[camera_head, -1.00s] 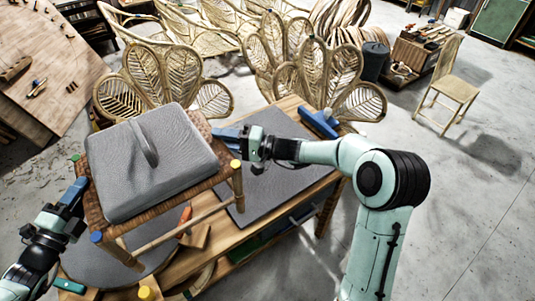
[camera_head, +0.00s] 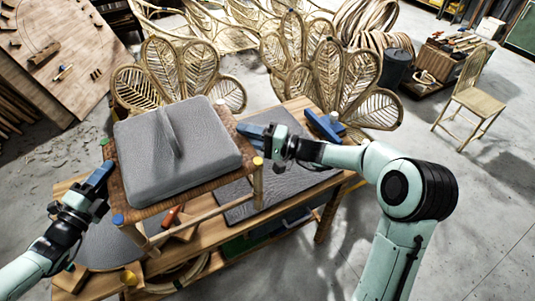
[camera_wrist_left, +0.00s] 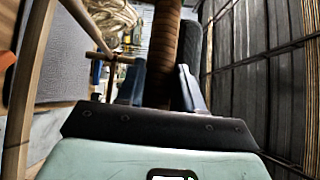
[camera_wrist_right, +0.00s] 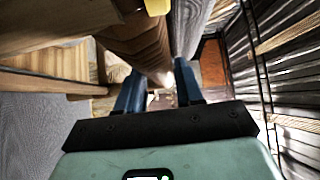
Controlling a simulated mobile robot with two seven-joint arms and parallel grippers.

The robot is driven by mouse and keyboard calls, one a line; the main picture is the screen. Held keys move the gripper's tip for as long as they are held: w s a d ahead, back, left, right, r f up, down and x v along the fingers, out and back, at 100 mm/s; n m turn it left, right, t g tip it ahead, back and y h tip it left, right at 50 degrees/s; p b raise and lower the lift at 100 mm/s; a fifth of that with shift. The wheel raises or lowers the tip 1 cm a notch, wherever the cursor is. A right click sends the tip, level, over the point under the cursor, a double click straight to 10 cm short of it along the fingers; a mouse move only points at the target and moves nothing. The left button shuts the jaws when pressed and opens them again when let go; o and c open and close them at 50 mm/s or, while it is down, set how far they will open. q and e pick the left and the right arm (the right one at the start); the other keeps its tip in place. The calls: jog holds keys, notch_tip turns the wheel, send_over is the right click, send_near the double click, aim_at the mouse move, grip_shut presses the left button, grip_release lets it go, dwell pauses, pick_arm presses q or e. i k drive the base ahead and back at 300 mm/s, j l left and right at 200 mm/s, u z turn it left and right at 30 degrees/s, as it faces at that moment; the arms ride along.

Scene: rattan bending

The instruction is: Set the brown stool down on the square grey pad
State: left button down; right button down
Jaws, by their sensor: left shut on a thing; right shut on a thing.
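The brown stool (camera_head: 198,190) has a woven seat, wooden legs with coloured caps and a grey cushion (camera_head: 180,152) on top. My left gripper (camera_head: 104,174) is shut on the left side of its seat frame; the woven edge shows between the fingers in the left wrist view (camera_wrist_left: 160,82). My right gripper (camera_head: 247,133) is shut on the right side of the seat frame, also seen in the right wrist view (camera_wrist_right: 157,92). The stool is held up over the workbench. The square grey pad (camera_head: 290,178) lies on the bench, right of the stool and partly hidden by it and my right arm.
The wooden workbench (camera_head: 215,235) also bears a round grey pad (camera_head: 105,248), an orange-handled tool (camera_head: 172,215) and a blue clamp (camera_head: 325,125). Rattan chairs with leaf-shaped backs (camera_head: 168,70) stand behind it. A wooden chair (camera_head: 474,97) stands on the floor at right.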

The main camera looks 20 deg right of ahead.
aim_at(262, 153)
jog(key=k+l, duration=0.1)
jog(key=l, duration=0.3)
jog(key=k+l, duration=0.1)
jog(key=l, duration=0.3)
jog(key=k+l, duration=0.1)
jog(key=l, duration=0.3)
jog(key=k+l, duration=0.1)
jog(key=l, duration=0.3)
